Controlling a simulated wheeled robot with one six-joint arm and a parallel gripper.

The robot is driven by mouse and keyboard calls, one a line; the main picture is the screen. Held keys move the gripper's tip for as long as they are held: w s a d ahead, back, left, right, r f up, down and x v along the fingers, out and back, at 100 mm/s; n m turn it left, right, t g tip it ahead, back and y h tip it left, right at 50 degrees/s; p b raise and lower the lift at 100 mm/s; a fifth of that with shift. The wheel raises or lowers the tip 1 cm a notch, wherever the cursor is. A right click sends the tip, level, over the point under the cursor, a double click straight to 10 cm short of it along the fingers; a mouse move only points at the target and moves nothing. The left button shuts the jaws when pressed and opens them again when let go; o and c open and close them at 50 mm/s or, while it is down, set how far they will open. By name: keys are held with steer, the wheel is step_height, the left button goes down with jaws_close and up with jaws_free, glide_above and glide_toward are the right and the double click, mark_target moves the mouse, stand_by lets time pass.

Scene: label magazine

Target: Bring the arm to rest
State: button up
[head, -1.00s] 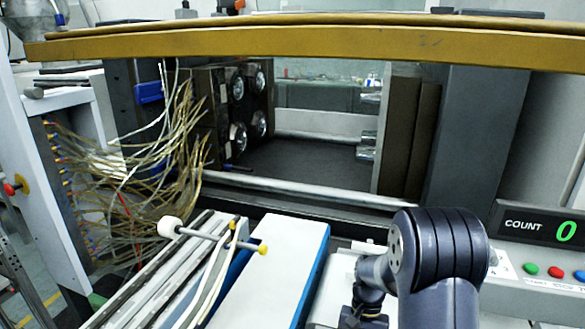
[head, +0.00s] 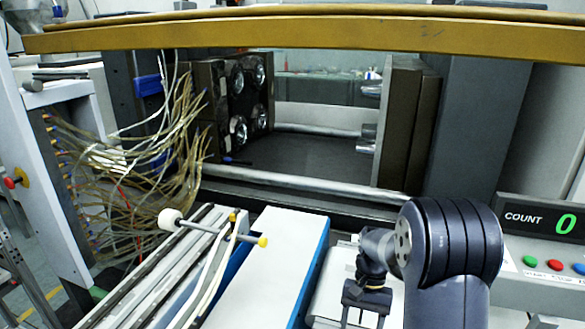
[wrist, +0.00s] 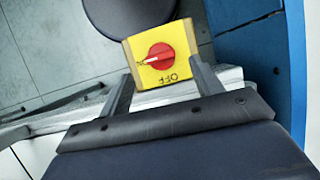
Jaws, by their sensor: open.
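My gripper (head: 365,314) hangs in front of my dark upper arm, low in the head view and right of the white-topped blue box. Its two fingers point down and are spread apart. In the wrist view my gripper (wrist: 161,69) is open, with nothing seen held between its fingers. A yellow switch plate (wrist: 186,38) with a red knob (wrist: 160,56) and the word OFF shows between and beyond the fingertips. I cannot tell how far it is from them.
The white-topped blue box (head: 268,262) and a metal rail (head: 165,272) lie left of my arm. A count panel (head: 540,218) reading 0, with coloured buttons, stands at the right. A yellow beam (head: 300,36) crosses the top. Loose hoses (head: 130,175) hang at the left.

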steer(key=x, duration=0.5)
steer(key=n+h, duration=0.1)
steer(key=n, duration=0.3)
steer(key=shift+a+r, duration=0.1)
steer(key=shift+a, duration=0.05)
steer(key=n+h, duration=0.2)
steer(key=n, duration=0.2)
steer(key=shift+a+n, duration=0.15)
steer(key=shift+n, duration=0.25)
steer(key=n+h, duration=0.1)
steer(key=n, duration=0.1)
steer(key=n+t, duration=0.1)
steer(key=n, duration=0.2)
steer(key=shift+s+a+h, duration=0.1)
steer(key=shift+h, duration=0.3)
steer(key=n+t, duration=0.1)
steer(key=n, duration=0.1)
steer(key=n+h, duration=0.1)
steer(key=n, duration=0.1)
steer(key=shift+s+t, duration=0.1)
steer(key=shift+t, duration=0.3)
steer(key=shift+v, duration=0.9)
steer(key=shift+r, duration=0.1)
